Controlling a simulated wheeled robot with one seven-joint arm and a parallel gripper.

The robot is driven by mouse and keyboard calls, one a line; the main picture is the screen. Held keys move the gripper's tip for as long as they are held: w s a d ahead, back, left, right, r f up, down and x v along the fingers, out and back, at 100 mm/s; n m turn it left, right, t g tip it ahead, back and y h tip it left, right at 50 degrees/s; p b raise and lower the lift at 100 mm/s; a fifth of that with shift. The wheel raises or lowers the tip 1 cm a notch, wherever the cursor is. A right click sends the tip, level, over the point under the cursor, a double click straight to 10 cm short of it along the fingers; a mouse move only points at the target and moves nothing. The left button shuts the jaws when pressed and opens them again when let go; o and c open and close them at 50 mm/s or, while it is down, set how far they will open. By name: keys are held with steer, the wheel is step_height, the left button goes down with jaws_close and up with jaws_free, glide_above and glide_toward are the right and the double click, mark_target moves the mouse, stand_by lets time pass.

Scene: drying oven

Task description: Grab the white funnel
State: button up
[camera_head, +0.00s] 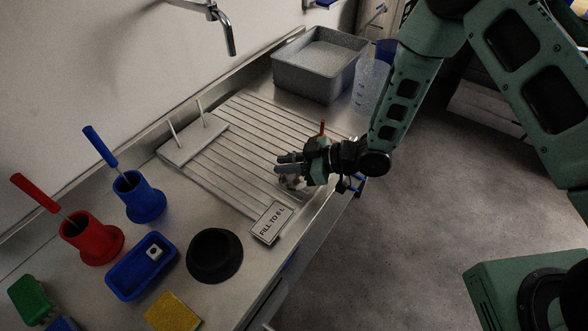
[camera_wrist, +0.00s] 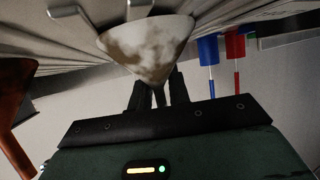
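The white funnel (camera_wrist: 146,47) has brown stains. In the wrist view its wide cone fills the upper middle, narrowing towards my gripper (camera_wrist: 158,88). My gripper's two dark fingers stand apart near the narrow end of the cone; the cone hides their tips, and I see no clear grip on it. In the head view my gripper (camera_head: 283,164) is low over the front right part of the ribbed drainboard. A small pale part of the funnel (camera_head: 293,184) shows just below the fingers there, mostly hidden.
An orange-brown object (camera_wrist: 12,100) stands close on the left in the wrist view. A "FILL TO 6 L" sign (camera_head: 271,223) lies near the front edge. A grey tub (camera_head: 300,75), clear jug (camera_head: 369,88), pegged board (camera_head: 192,140), blue holder (camera_head: 145,201) and red holder (camera_head: 91,240) stand around.

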jaws_close()
steer(key=shift+f, duration=0.1)
